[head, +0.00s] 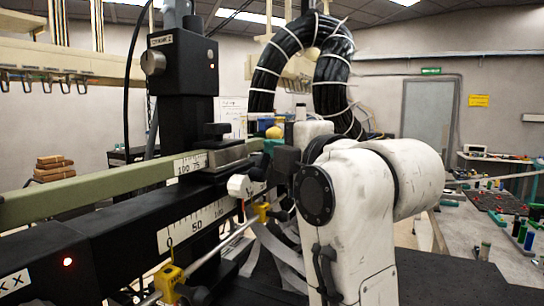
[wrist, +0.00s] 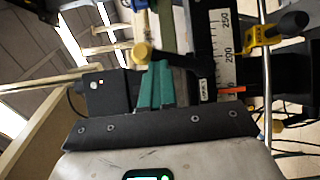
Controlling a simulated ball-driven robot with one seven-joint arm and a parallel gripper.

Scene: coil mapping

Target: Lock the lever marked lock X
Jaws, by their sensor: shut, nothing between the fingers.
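My gripper (head: 272,146) has teal fingers, pressed together and empty, beside the carriage at the middle of the head view. The wrist view shows the shut fingers (wrist: 157,70) with a round yellow knob (wrist: 142,53) close to their tips; I cannot tell whether they touch. A label on the black beam (head: 15,284), cut by the left edge of the head view, ends in what looks like "K X".
A green scale beam (head: 100,190) and a black scale beam (head: 130,240) run across the left. A black column (head: 183,110) with a silver knob (head: 153,62) stands behind. Yellow clamps (head: 170,281) sit on a rod below. A cluttered bench (head: 490,215) lies at right.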

